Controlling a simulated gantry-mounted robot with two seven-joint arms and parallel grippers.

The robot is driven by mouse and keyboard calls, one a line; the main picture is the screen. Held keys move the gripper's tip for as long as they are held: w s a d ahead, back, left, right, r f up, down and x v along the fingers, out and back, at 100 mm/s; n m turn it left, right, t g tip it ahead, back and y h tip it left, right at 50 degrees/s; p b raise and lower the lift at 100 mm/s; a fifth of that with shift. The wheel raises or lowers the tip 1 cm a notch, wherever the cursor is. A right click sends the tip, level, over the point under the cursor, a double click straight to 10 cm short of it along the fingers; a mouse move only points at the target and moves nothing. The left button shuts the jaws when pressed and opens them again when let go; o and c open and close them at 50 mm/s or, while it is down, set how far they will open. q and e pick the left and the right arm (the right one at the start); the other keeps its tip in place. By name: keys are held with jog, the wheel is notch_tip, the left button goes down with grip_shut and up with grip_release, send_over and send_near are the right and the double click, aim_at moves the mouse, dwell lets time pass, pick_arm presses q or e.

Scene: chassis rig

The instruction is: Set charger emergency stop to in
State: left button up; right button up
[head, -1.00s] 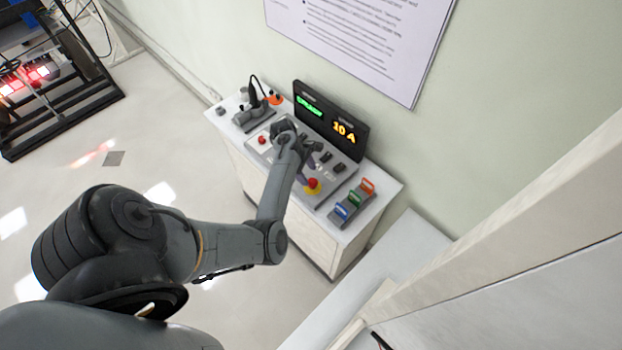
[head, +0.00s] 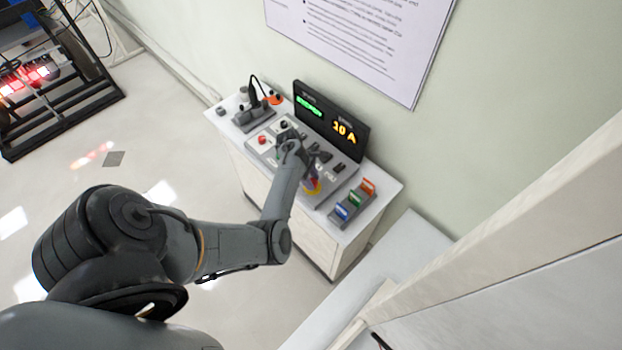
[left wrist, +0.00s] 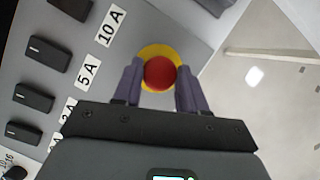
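The emergency stop, a red mushroom button (left wrist: 160,72) on a yellow ring, is on the grey charger panel (left wrist: 196,28). In the head view the emergency stop (head: 315,188) is partly hidden behind my left gripper (head: 309,176). In the left wrist view my left gripper (left wrist: 158,82) has its two purple fingers apart, one on each side of the red button. I cannot tell whether the fingers touch it, or whether the button is in or out. My right gripper is not in view.
Black rocker switches (left wrist: 35,97) with amp labels line the panel left of the button in the wrist view. A black display (head: 330,121) stands behind the panel. A block with coloured pieces (head: 352,203) sits to the right, a tool stand (head: 254,117) to the left.

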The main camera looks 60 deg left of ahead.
pick_arm(q)
grip_shut()
jog(key=shift+f, duration=0.65)
jog(key=o, duration=0.8)
grip_release()
jog(key=shift+o, duration=0.2)
jog(key=shift+r, duration=0.1)
jog(key=v, duration=1)
jog(key=shift+a+r+p, duration=0.2)
jog(key=shift+r+p, duration=0.1)
jog(key=shift+p, duration=0.05)
jog(key=shift+s, duration=0.2)
